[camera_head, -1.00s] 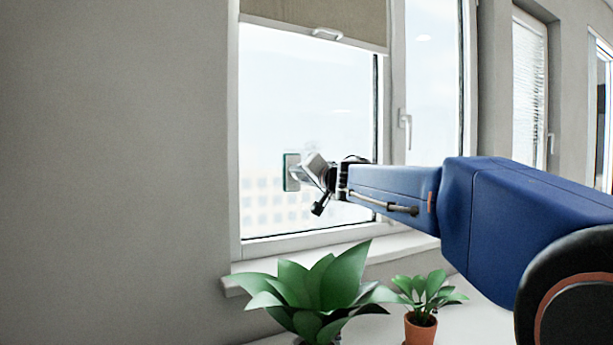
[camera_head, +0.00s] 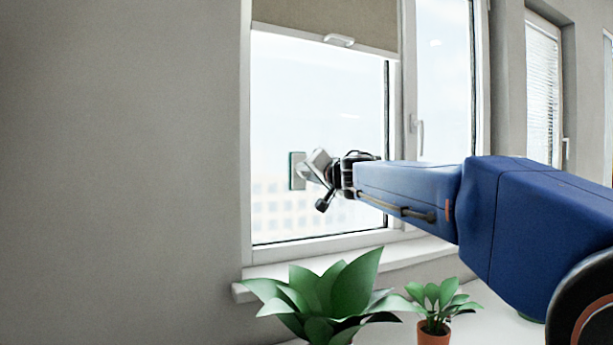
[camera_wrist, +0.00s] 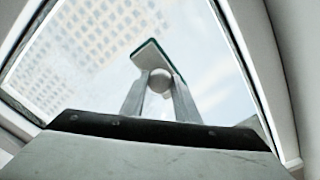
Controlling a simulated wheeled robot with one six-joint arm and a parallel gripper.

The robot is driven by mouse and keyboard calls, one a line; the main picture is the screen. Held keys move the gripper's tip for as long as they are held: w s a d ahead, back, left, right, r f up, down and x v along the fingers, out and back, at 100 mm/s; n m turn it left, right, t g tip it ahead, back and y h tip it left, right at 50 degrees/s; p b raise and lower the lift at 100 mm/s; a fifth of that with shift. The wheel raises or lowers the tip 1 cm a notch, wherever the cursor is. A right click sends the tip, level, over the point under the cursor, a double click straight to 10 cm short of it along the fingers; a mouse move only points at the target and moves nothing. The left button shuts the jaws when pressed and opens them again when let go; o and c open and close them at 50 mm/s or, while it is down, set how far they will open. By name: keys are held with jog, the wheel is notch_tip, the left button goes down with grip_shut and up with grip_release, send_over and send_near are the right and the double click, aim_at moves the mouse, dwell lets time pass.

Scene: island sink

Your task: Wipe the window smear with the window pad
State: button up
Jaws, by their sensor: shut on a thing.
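The window pad (camera_head: 297,171) is a flat, pale pad with a dark green edge, upright at the window pane (camera_head: 320,110) in the head view. In the wrist view the pad (camera_wrist: 158,56) sits beyond my fingertips, with a round grey knob (camera_wrist: 160,81) on its near side. My gripper (camera_wrist: 159,84) is shut on that knob, one finger on each side. In the head view my gripper (camera_head: 314,170) reaches in from the right. I cannot tell whether the pad touches the glass. Faint pale patches show on the pane, and I cannot make out a distinct smear.
A large green plant (camera_head: 328,300) and a smaller potted plant (camera_head: 437,303) stand below the window, under my arm. The white sill (camera_head: 390,256) runs above them. A rolled blind (camera_head: 330,22) covers the pane's top. A window handle (camera_head: 418,133) sits to the right.

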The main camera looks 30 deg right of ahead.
jog(key=shift+s+d, duration=0.1)
jog(key=shift+d, duration=1.6)
jog(key=shift+d+r, duration=1.15)
jog(key=shift+d, duration=4)
jog(key=shift+a+r, duration=0.4)
jog(key=shift+a, duration=1.95)
jog(key=shift+a+r, duration=0.35)
jog(key=shift+a, duration=1.95)
jog(key=shift+a+r, duration=0.4)
jog(key=shift+a, duration=1.95)
jog(key=shift+d, duration=1.8)
jog(key=shift+d, duration=1.85)
